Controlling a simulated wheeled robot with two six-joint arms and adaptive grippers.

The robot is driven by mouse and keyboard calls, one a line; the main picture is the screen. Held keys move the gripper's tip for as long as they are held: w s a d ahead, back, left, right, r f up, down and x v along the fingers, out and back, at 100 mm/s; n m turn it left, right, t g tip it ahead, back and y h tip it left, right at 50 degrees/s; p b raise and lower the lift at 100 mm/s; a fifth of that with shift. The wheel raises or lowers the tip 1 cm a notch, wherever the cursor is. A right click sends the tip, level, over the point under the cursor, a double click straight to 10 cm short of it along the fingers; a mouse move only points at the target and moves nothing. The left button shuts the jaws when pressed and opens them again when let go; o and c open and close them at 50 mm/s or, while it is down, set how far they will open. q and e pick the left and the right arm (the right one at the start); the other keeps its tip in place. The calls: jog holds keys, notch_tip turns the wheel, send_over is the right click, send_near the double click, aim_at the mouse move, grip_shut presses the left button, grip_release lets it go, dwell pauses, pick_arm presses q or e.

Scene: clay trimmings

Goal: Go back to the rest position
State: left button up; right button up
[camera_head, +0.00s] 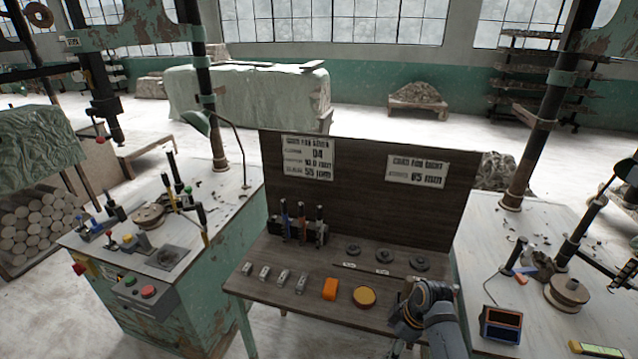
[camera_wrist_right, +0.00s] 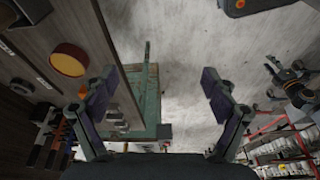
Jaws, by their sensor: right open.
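My right gripper (camera_wrist_right: 157,95) is open in the right wrist view, with its two dark finger pads wide apart and nothing between them. In the head view my right arm (camera_head: 437,312) comes in from the bottom, over the front right corner of the wooden bench (camera_head: 310,263). Its fingertips are hard to make out there. My left gripper does not show in the head view. A dark jointed arm (camera_wrist_right: 296,88) at the right of the right wrist view may be my left one; its jaws are too small to judge.
An orange block (camera_head: 330,289) and a round yellow-topped piece (camera_head: 364,296) lie on the bench left of my right arm. Several small metal blocks, dark discs and a tool holder (camera_head: 297,232) stand farther left and back. Drill-press tables flank the bench.

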jog(key=s+d+f+m+h+b, duration=0.1)
jog(key=s+d+f+m, duration=0.2)
jog(key=f, duration=0.6)
jog(key=s+d+f+m+h+b, duration=0.1)
jog(key=s+f+m, duration=0.1)
jog(key=s+f, duration=0.6)
jog(key=s+d+f+m+b, duration=0.1)
jog(key=s+f+m, duration=0.15)
jog(key=f, duration=0.85)
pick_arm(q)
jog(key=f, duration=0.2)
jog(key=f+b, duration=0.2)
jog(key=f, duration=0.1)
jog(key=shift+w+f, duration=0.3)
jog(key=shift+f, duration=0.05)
pick_arm(e)
jog(key=s+d+f+m, duration=0.1)
jog(key=s+f+m, duration=0.1)
jog(key=s+f, duration=0.3)
jog(key=s+d+f+m+h, duration=0.1)
jog(key=s+f, duration=0.4)
jog(key=s, duration=0.7)
jog(key=s+d+f+m, duration=0.2)
jog(key=s+f, duration=0.3)
jog(key=s, duration=0.3)
jog(key=shift+s+d+m+h, duration=0.25)
jog(key=shift+m+h, duration=0.15)
jog(key=shift+m, duration=0.15)
